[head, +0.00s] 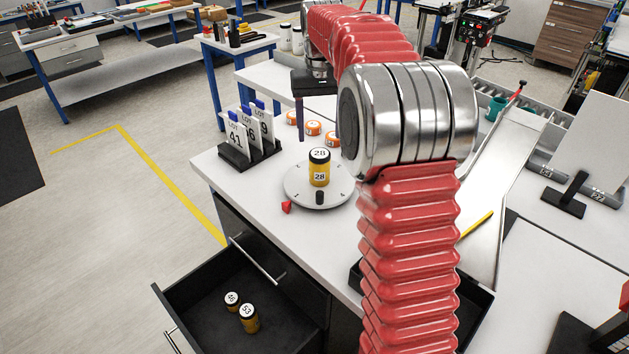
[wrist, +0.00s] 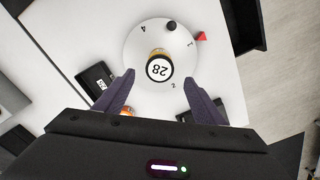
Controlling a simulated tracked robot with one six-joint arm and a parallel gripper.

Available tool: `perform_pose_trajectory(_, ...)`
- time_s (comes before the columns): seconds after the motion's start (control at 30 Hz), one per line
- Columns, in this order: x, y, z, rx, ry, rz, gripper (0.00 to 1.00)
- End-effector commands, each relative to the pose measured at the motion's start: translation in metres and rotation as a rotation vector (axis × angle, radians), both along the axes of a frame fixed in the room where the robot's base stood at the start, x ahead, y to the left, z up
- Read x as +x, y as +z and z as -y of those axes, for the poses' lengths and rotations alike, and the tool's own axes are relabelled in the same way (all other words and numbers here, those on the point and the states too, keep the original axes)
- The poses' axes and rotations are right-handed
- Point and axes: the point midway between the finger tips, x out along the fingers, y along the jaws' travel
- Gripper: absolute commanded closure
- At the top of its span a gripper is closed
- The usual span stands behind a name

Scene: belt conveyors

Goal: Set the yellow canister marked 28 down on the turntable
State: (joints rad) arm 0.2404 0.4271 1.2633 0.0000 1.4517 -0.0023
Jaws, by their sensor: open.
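The yellow canister marked 28 (head: 319,169) stands upright on the round white turntable (head: 300,195), with a black lid and a white 28 label on top. In the wrist view the canister (wrist: 159,67) is seen from above on the turntable (wrist: 140,42), a little beyond my fingertips and between their lines. My gripper (wrist: 160,88) is open, and its two dark fingers are apart from the canister. In the head view my gripper (head: 315,120) is above and behind the turntable, partly hidden by my arm.
A red pointer (head: 286,207) lies at the turntable's edge. An open drawer (head: 200,300) below holds canisters 53 (head: 249,318) and another (head: 232,301). A sloped chute (head: 500,180) is at right.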

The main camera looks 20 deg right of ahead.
Motion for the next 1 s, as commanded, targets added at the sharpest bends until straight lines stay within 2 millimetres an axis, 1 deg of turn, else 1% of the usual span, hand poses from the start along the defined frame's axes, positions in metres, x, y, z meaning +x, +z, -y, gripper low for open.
perform_pose_trajectory(0.13, -0.007, 0.007, -0.006, -0.004, 0.007, 0.015, 0.37)
perform_pose_trajectory(0.27, -0.022, 0.018, -0.017, -0.010, 0.020, 0.041, 0.37)
perform_pose_trajectory(0.4, -0.045, 0.031, -0.034, -0.018, 0.040, 0.080, 0.37)
perform_pose_trajectory(0.6, -0.081, 0.044, -0.057, -0.028, 0.068, 0.137, 0.37)
perform_pose_trajectory(0.83, -0.125, 0.051, -0.080, -0.039, 0.100, 0.205, 0.37)
perform_pose_trajectory(1.0, -0.159, 0.050, -0.095, -0.045, 0.124, 0.253, 0.37)
